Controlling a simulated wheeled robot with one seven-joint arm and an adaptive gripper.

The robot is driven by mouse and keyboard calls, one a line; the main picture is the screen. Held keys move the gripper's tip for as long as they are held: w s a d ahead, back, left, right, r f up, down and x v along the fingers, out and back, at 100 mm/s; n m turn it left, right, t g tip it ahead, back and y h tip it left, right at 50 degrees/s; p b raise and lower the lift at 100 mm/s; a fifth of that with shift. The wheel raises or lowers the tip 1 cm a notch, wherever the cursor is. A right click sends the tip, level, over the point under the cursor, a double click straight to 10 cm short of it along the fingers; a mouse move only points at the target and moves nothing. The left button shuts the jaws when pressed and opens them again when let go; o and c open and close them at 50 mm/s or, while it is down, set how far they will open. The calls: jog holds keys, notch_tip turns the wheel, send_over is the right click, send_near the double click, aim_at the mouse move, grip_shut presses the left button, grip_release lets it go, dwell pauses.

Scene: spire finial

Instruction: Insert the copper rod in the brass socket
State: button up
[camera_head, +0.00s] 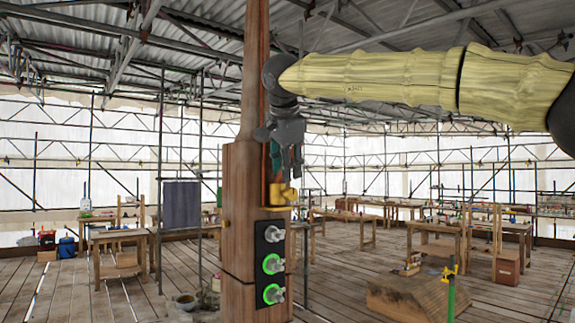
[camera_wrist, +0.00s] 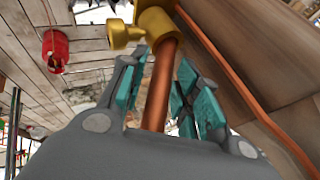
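The copper rod (camera_wrist: 159,88) runs between the teal pads of my gripper (camera_wrist: 162,70) in the wrist view, and the pads close in on both its sides. Its far end meets the brass socket (camera_wrist: 157,30), which has a knob on its left side. How deep the rod sits in the socket cannot be seen. In the head view my gripper (camera_head: 285,158) points down, just above the brass socket (camera_head: 281,194) on the wooden post. The rod is mostly hidden there by the fingers.
The wooden post (camera_head: 240,205) stands right beside my gripper. A black panel (camera_head: 270,262) with several knobs, two ringed in green, is on its face below the socket. A copper strip (camera_wrist: 235,90) runs along the wood on the right. Workbenches (camera_head: 120,245) stand farther back.

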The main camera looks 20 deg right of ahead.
jog(key=shift+w, duration=0.1)
grip_shut()
jog(key=shift+r, duration=0.15)
jog(key=shift+r+b, duration=0.95)
jog(key=shift+r, duration=0.45)
jog(key=s+a+r+b, duration=0.1)
jog(key=s+a+b, duration=0.1)
jog(key=s, duration=0.5)
jog(key=s+a+r+b, duration=0.1)
jog(key=s+a+b, duration=0.2)
jog(key=s+b, duration=0.2)
jog(key=s, duration=0.3)
jog(key=shift+a, duration=0.15)
